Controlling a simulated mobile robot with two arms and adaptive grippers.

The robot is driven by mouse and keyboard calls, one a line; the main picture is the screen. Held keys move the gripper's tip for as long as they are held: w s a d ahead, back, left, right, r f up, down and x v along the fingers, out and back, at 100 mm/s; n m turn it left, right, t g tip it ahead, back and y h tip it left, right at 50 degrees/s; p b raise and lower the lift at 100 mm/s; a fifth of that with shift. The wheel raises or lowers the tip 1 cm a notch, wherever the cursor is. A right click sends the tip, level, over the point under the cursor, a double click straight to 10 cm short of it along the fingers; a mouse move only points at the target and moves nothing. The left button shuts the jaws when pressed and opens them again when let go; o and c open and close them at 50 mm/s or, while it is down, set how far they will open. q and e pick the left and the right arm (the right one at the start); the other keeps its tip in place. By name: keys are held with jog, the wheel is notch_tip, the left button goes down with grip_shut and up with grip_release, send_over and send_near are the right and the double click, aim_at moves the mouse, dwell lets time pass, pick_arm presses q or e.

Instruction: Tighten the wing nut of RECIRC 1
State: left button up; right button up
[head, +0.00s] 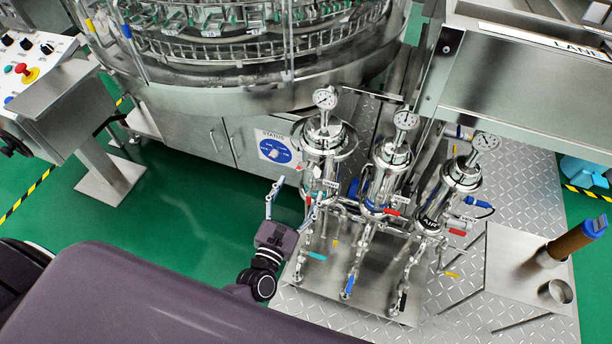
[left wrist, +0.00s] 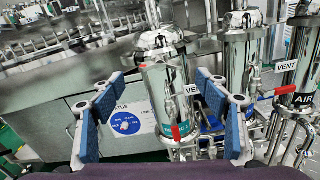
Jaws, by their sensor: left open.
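Three steel filter housings stand in a row; the leftmost housing (head: 325,142) is nearest my left gripper. It also shows in the left wrist view (left wrist: 165,85), between and beyond the fingers. My right gripper is not in view.
The middle housing (head: 392,158) and right AIR housing (head: 462,178) stand close by, with gauges, hoses and valve handles. The washer cabinet (head: 205,140) with a STATUS dial (head: 275,149) is behind. Green floor (head: 170,205) is clear at left. A brown cylinder (head: 572,242) stands at right.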

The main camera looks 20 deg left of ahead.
aim_at(306, 175)
pick_arm(q)
jog(key=w, duration=0.4)
jog(key=shift+w+d, duration=0.1)
jog(key=shift+w, duration=0.75)
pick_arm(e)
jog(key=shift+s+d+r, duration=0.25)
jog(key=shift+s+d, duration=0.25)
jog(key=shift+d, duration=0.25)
pick_arm(q)
jog(key=shift+c, duration=0.3)
jog(key=c, duration=1.1)
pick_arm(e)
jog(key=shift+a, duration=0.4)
